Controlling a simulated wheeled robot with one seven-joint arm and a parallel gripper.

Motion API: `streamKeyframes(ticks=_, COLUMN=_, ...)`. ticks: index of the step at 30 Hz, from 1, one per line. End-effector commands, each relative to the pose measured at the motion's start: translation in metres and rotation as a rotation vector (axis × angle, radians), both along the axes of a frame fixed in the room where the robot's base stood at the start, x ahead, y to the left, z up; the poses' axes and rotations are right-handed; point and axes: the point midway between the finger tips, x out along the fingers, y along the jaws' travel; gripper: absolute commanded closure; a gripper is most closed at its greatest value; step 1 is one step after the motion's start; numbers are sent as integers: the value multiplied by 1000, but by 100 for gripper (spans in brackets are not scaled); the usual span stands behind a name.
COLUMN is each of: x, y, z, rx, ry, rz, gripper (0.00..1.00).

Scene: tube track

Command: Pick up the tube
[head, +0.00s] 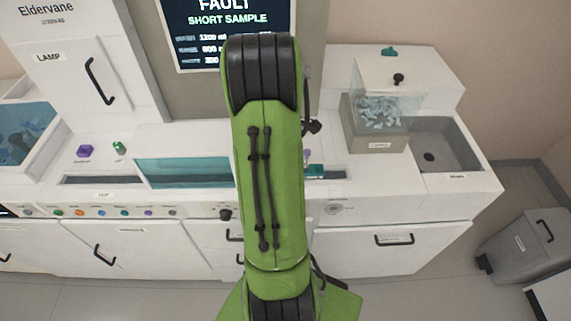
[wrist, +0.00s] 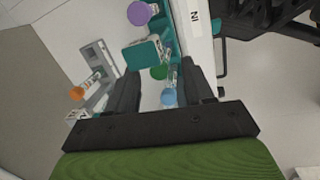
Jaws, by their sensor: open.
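In the wrist view my gripper (wrist: 160,74) is open, with its two dark fingers apart and nothing clearly held between them. A tube with a light blue cap (wrist: 168,97) shows between the fingers, near the right one. A green cap (wrist: 158,72) shows just beyond it, beside a teal block (wrist: 141,54). A purple cap (wrist: 138,12) is farther off at the top, and an orange cap (wrist: 77,94) is left of the left finger. I cannot tell which tube the task means. In the head view my green arm hides the gripper and the bench behind it.
In the head view a teal-windowed recess (head: 183,172) lies left of my arm. A grey bin (head: 375,130) with clear contents and a sink (head: 441,145) are at right. A screen (head: 205,35) reads "FAULT SHORT SAMPLE". A grey waste bin (head: 522,246) stands on the floor.

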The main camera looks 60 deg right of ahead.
Motion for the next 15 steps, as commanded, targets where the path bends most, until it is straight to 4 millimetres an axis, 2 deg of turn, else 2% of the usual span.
streamKeyframes(ticks=2, x=0, y=-1, z=-8, rx=1, ry=0, rz=0, gripper=48)
streamKeyframes(ticks=8, x=0, y=-1, z=-8, rx=-1, ry=0, rz=0, gripper=48)
streamKeyframes(ticks=15, x=0, y=-1, z=-7, rx=-1, ry=0, rz=0, gripper=85)
